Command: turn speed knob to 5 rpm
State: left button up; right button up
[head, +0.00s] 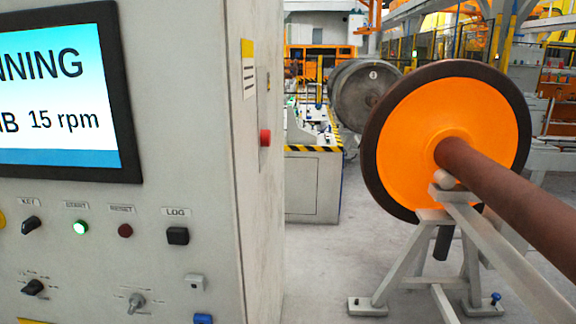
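A grey control cabinet (200,135) fills the left of the head view. Its screen (60,95) is cut off at the left and reads "15 rpm" beneath partly visible text ending in "NNING". A black knob (33,287) with small marks around it sits at the lower left. A metallic knob or switch (135,302), also with small marks, sits to its right. The marks are too small to read, so I cannot tell which one is the speed knob. Neither of my grippers is in view.
The panel also has a black key switch (31,225), a lit green start button (80,228), a dark red reset button (125,230) and a black log button (178,236). A red button (265,137) protrudes from the cabinet's side. An orange wheel (410,140) on a stand is at right.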

aim_at(136, 301)
jog(key=u, duration=1.25)
